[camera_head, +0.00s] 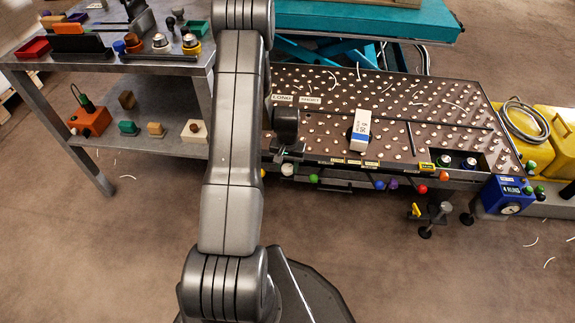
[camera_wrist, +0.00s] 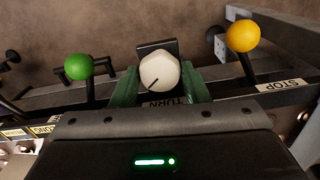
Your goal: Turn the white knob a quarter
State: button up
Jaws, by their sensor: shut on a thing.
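The white knob (camera_wrist: 160,70) sits on the front edge of the table, with a dark pointer line aimed to the lower left in the wrist view. A label reading "TURN" lies beside it. My gripper (camera_wrist: 159,84) has its green fingers on both sides of the knob and is shut on it. In the head view the knob (camera_head: 287,169) shows small at the table's front edge, just below my gripper's dark wrist.
A green ball lever (camera_wrist: 78,66) and a yellow ball lever (camera_wrist: 243,36), marked "STOP", flank the knob closely. The ball-studded table (camera_head: 400,115) carries a white and blue ream (camera_head: 360,130). A grey workbench (camera_head: 150,65) stands at the left.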

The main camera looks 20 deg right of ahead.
aim_at(288, 168)
jog(key=shift+n, duration=0.7)
jog(key=o, duration=1)
notch_tip(288, 168, up, 14)
jog(key=p, duration=0.3)
jog(key=shift+p, duration=0.35)
jog(key=shift+f, duration=0.1)
notch_tip(288, 168, down, 14)
jog(key=b, duration=0.3)
jog(key=shift+b, duration=0.4)
